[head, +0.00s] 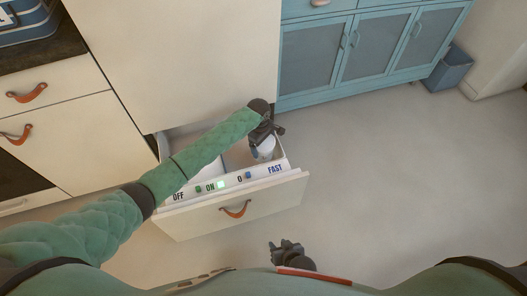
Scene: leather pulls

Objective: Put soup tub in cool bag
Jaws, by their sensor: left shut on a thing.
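My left gripper (266,133) is shut on a small white tub (264,151), which looks like the soup tub. The tub is at the right end of an open drawer (240,213); I cannot tell whether it touches the drawer floor. The gripper hides the tub's top. My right gripper (286,245) is low in the head view, in front of the drawer, apart from everything; its finger gap is unclear. A blue, light-striped item (28,20) on the counter at the top left is cut off by the frame; it may be the cool bag.
The drawer's front rim has OFF, ON and FAST labels and a lit green button (221,184). A tall cream cabinet (180,60) stands above it. Blue cabinets (375,45) and a blue bin (449,68) are behind. The floor (400,170) at right is clear.

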